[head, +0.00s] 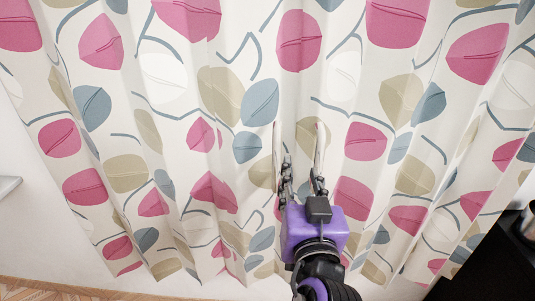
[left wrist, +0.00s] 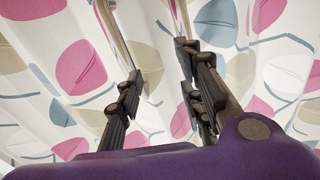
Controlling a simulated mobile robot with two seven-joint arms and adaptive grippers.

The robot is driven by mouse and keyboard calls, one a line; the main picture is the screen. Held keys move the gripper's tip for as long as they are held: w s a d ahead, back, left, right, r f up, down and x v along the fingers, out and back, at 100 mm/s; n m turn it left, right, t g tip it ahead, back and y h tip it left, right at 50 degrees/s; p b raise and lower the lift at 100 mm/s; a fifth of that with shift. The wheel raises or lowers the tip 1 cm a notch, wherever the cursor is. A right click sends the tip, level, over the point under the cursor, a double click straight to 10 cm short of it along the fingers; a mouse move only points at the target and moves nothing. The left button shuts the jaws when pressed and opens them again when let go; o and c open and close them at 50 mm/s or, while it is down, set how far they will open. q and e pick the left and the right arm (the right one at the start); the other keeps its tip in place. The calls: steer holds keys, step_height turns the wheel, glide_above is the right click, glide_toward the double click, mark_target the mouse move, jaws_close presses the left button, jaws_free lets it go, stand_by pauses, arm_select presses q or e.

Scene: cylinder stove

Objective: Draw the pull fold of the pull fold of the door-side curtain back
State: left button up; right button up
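The curtain (head: 225,120) is cream with pink, blue-grey and olive leaf shapes and hangs in vertical folds across most of the head view. It also fills the background of the left wrist view (left wrist: 65,70). My left gripper (head: 299,130), with a purple body, points up at the curtain's middle. Its two fingers are apart, with curtain fabric showing between them; they also stand apart in the left wrist view (left wrist: 138,15). I cannot tell whether the fingertips touch a fold or stop short of it. My right gripper is not in view.
A dark cabinet or counter (head: 487,265) stands at the lower right, with a shiny item at its edge. A pale wall (head: 30,240) and a wood-look floor (head: 30,290) show at lower left. A grey ledge (head: 8,185) juts in at the left edge.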

mark_target(278, 161)
arm_select(q)
steer(key=w+a, duration=0.1)
steer(key=w, duration=0.1)
steer(key=w+a+n+y+p, duration=0.1)
steer(key=w+a, duration=0.1)
steer(key=w+a+n+y, duration=0.1)
steer(key=shift+w+a+r+g+p, duration=0.15)
steer(key=shift+w+a+g+p, duration=0.15)
steer(key=shift+w, duration=0.6)
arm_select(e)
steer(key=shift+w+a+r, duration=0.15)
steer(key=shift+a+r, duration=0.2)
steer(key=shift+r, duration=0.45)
arm_select(q)
jaws_close()
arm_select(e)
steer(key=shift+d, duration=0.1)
